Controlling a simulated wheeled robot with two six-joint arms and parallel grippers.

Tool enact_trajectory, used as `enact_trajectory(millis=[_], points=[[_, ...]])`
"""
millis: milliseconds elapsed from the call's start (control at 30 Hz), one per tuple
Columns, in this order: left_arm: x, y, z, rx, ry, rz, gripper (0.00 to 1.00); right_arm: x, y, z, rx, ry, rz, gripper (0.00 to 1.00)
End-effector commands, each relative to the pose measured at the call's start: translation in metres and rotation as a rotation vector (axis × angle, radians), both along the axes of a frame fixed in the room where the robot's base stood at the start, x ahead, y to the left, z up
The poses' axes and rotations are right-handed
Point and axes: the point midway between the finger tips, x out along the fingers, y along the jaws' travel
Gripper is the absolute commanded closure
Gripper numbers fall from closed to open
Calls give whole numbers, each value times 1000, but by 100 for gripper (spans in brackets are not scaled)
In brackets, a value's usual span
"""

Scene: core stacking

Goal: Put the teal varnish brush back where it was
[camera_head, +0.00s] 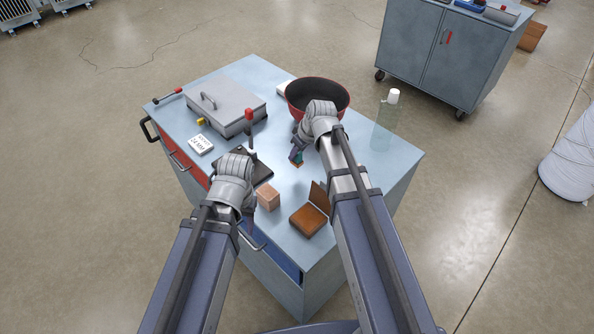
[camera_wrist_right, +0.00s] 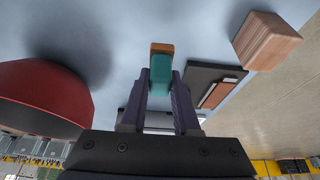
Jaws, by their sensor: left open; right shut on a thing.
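The teal varnish brush (camera_head: 297,157) is in my right gripper (camera_head: 296,151), above the middle of the blue-grey bench top. In the right wrist view, the fingers of the right gripper (camera_wrist_right: 164,95) are closed on the teal brush (camera_wrist_right: 160,73), whose orange-brown end points away from the palm. I cannot tell how high it is above the bench. My left gripper (camera_head: 250,222) hangs by the bench's front edge, left of a wooden block (camera_head: 267,197); its fingertips are hard to see. A dark flat board (camera_head: 262,172) lies partly hidden behind my left wrist.
A red bowl (camera_head: 318,96) stands behind my right gripper, with a clear white-capped bottle (camera_head: 385,120) to its right. An open brown box (camera_head: 308,220) sits near the front. A grey lidded metal box (camera_head: 211,104) and a white label card (camera_head: 201,144) are at left.

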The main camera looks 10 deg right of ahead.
Motion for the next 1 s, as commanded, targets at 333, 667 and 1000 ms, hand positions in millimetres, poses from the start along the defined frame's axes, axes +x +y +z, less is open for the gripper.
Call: enact_trajectory(millis=[333, 667, 1000], points=[[0, 0, -19, 0, 0, 0, 50, 0, 0, -19, 0, 0, 0, 100], [0, 0, -55, 0, 0, 0, 50, 0, 0, -55, 0, 0, 0, 100], [0, 0, -54, 0, 0, 0, 50, 0, 0, -54, 0, 0, 0, 100]])
